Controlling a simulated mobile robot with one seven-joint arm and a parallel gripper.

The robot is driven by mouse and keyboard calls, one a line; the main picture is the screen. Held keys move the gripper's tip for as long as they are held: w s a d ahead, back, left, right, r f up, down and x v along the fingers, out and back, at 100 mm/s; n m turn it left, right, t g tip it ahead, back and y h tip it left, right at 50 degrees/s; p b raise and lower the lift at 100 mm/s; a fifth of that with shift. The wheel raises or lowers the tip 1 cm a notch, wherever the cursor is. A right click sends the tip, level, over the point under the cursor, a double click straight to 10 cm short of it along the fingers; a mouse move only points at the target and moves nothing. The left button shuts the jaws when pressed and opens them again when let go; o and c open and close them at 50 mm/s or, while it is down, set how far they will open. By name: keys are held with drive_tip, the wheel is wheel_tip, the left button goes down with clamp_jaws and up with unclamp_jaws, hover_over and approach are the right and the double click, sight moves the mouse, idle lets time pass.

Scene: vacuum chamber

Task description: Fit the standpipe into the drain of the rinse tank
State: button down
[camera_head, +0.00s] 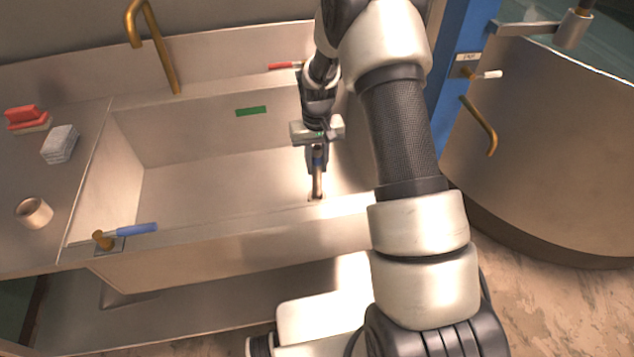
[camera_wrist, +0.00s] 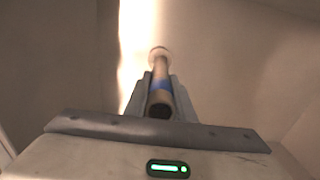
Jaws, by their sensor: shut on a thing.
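The rinse tank (camera_head: 215,185) is a wide steel basin in the head view. My gripper (camera_head: 317,160) is over the right part of the tank, pointing down. In the wrist view the standpipe (camera_wrist: 160,82) runs away from between the fingers (camera_wrist: 161,92) to a pale round end or ring near the tank floor. The drain itself is not clearly seen; the lower end of the pipe covers that spot. I cannot tell whether the pipe is seated in it.
A brass spout (camera_head: 160,50) rises behind the tank. A blue-handled valve (camera_head: 135,231) is at the front left corner and a red handle (camera_head: 284,66) at the back. A cup (camera_head: 34,212), a grey block (camera_head: 60,144) and red sponges (camera_head: 25,117) are on the left counter.

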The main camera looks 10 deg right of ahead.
sight(317, 175)
drive_tip(key=shift+f, duration=2.35)
drive_tip(key=shift+f+b, duration=0.15)
drive_tip(key=shift+b, duration=0.15)
drive_tip(key=c, duration=1.5)
unclamp_jaws()
